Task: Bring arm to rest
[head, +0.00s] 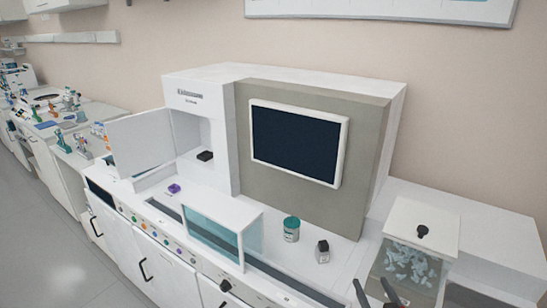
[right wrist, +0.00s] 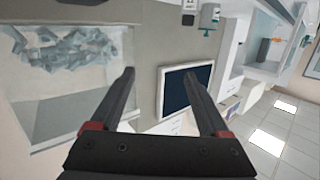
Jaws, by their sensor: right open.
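My right gripper (head: 376,292) shows at the bottom edge of the head view, just left of the clear bin of small pale pieces. Its fingers are dark, apart and empty. In the right wrist view the gripper (right wrist: 160,72) points out over the counter with nothing between its fingers. The rest of the right arm is out of the head view. My left gripper and arm do not show.
A white analyzer (head: 218,130) with a dark screen (head: 295,143) stands at the back, its door (head: 140,140) open. A teal-lidded jar (head: 291,229), a small black-capped bottle (head: 322,252) and the clear bin (head: 412,262) stand near the gripper. A purple item (head: 174,188) lies left.

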